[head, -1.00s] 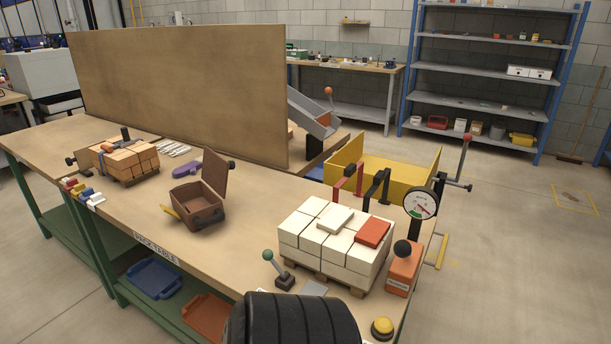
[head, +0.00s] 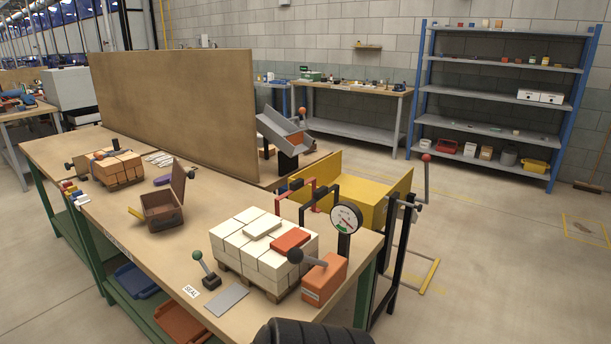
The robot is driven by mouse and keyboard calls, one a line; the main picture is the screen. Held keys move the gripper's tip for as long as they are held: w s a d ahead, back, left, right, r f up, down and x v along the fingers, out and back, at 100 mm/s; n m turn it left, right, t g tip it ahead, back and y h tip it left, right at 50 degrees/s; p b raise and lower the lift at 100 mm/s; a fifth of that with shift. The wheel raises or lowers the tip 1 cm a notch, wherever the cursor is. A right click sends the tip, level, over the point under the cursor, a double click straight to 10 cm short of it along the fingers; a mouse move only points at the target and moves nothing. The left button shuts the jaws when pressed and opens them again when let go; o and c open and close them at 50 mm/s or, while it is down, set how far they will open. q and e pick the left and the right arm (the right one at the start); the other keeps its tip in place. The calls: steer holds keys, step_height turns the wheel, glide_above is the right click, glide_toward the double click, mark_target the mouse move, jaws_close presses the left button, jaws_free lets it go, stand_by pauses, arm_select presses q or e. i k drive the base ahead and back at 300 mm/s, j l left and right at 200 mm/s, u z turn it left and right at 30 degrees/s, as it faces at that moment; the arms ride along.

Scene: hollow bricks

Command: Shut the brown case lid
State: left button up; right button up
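The brown case (head: 161,212) stands on the wooden pack table, left of the middle in the head view. Its lid (head: 178,181) is up, standing roughly upright on the case's right side. The inside is partly visible and looks empty, though it is small. A yellow piece (head: 136,213) sticks out at the case's left side.
White bricks (head: 237,241) on a pallet stand right of the case, with a gauge (head: 346,218) and orange block (head: 324,279) beyond. Orange bricks (head: 116,168) stand to its left. A tall brown panel (head: 175,107) rises behind. Bare tabletop surrounds the case's front.

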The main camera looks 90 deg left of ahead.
mark_target(178, 174)
steer(key=i+j+u, duration=0.1)
steer(key=i+u, duration=0.45)
steer(key=u, duration=0.3)
steer(key=i+l+u, duration=0.1)
steer(key=i+u, duration=0.3)
steer(key=i+j+u, duration=0.1)
steer(key=u, duration=0.35)
steer(key=i+u, duration=0.2)
steer(key=u, duration=0.25)
steer(key=i+u, duration=0.15)
steer(key=u, duration=0.35)
steer(key=i+l+u, duration=0.1)
steer(key=u, duration=0.35)
steer(key=i+l+u, duration=0.15)
steer(key=u, duration=0.3)
steer(key=i+l+u, duration=0.15)
steer(key=u, duration=0.3)
steer(key=i+l+u, duration=0.4)
steer(key=u, duration=0.2)
